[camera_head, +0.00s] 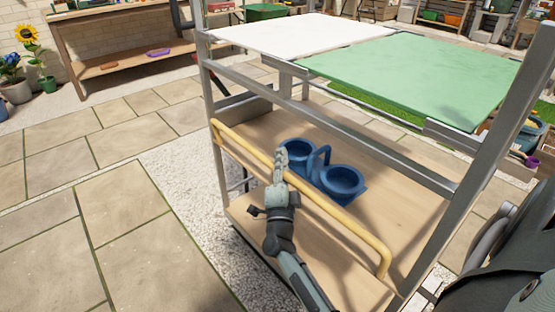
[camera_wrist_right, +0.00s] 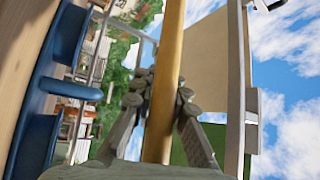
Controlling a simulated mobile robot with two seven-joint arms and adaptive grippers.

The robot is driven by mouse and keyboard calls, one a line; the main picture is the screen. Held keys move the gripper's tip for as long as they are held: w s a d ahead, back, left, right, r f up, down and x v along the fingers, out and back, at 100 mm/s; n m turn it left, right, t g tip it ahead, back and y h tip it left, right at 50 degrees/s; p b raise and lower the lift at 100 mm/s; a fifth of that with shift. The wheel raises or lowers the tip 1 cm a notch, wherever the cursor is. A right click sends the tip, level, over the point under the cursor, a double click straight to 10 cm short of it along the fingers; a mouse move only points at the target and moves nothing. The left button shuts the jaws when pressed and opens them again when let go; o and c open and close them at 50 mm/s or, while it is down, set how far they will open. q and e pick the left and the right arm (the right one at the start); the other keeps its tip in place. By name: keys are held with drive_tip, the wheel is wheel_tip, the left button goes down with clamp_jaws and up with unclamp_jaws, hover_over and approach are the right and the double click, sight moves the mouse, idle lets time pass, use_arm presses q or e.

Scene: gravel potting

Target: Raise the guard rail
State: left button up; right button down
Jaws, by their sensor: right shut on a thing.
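The guard rail is a yellow bar (camera_head: 335,212) with bent ends, running along the near side of the cart's wooden middle shelf. My right gripper (camera_head: 281,158) is on the rail a little left of its middle. In the right wrist view the rail (camera_wrist_right: 167,60) runs up between the two fingers of my right gripper (camera_wrist_right: 165,92), which are closed around it from both sides. My left gripper is not in view.
A blue two-cup caddy (camera_head: 318,155) with a handle stands on the middle shelf (camera_head: 385,195), just behind the rail. Grey posts (camera_head: 465,180) frame the cart. White (camera_head: 290,32) and green (camera_head: 410,75) panels cover its top. Paving (camera_head: 110,240) to the left is clear.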

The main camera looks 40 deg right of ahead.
drive_tip(key=shift+s+d+f, duration=0.15)
drive_tip(key=shift+d+f, duration=0.7)
drive_tip(key=shift+f, duration=0.3)
drive_tip(key=shift+y, duration=0.3)
drive_tip(key=c, duration=1.4)
unclamp_jaws()
drive_tip(key=shift+f, duration=0.15)
drive_tip(key=shift+c, duration=0.2)
